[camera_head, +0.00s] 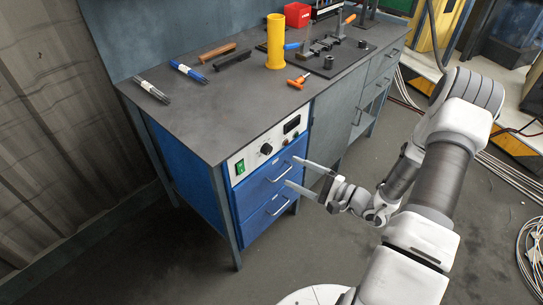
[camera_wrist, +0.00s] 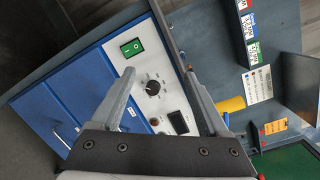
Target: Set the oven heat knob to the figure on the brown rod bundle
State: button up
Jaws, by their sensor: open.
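The oven control panel is the white strip above the blue drawers. The black heat knob (camera_head: 266,149) sits on it, and in the wrist view the knob (camera_wrist: 153,87) shows between my fingers with a scale around it. Its figures and pointer are too small to read. The brown rod bundle (camera_head: 217,51) lies on the bench top towards the back; I cannot read any figure on it. My gripper (camera_head: 293,172) is open and empty, in front of the blue drawers, low and right of the knob. It appears apart from the knob.
A green switch (camera_head: 240,167) and a dark display (camera_head: 291,124) flank the knob. Drawer handles (camera_head: 279,172) stick out below. The bench top (camera_head: 205,115) holds other rod bundles, a yellow cylinder (camera_head: 276,42) and an orange-handled tool (camera_head: 299,81). Coloured cards (camera_wrist: 248,25) carry print.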

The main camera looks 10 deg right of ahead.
jog(key=d+f+m+t+h, duration=0.3)
jog(key=d+f+m+h, duration=0.1)
jog(key=f, duration=0.3)
jog(key=b, duration=0.2)
send_near(269, 152)
jog(key=x, duration=0.8)
jog(key=shift+w+a, duration=0.15)
jog(key=shift+w, duration=0.2)
jog(key=shift+r, duration=0.1)
jog(key=shift+c, duration=0.3)
grip_shut()
